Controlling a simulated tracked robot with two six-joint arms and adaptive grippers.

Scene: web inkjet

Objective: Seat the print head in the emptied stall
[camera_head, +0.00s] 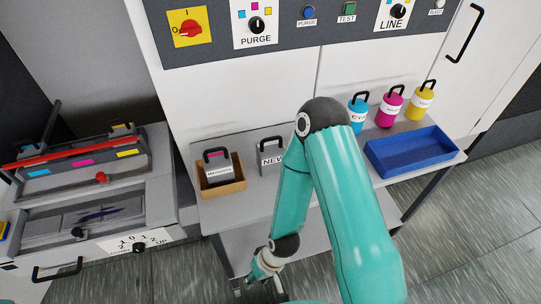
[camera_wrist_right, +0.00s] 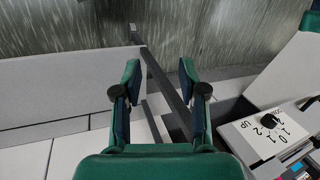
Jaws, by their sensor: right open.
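The print head (camera_head: 218,171) with a dark handle and a white label sits in a tan tray (camera_head: 231,188) on the bench. A grey block marked NEW (camera_head: 270,158), with a dark handle, stands right of it, partly behind my right arm. At the left, the press carriage (camera_head: 83,160) has cyan, magenta and yellow marks; a handled head (camera_head: 124,132) shows near the yellow mark. No head shows behind the magenta mark. My right gripper (camera_head: 261,270) is low in front of the bench, away from the heads. In the wrist view it (camera_wrist_right: 160,72) is open and empty.
A red bar (camera_head: 75,150) crosses the carriage. Cyan (camera_head: 358,114), magenta (camera_head: 389,106) and yellow (camera_head: 420,100) bottles and a blue tray (camera_head: 410,151) occupy the bench's right. A bench leg (camera_wrist_right: 165,90) shows beyond my fingers in the wrist view.

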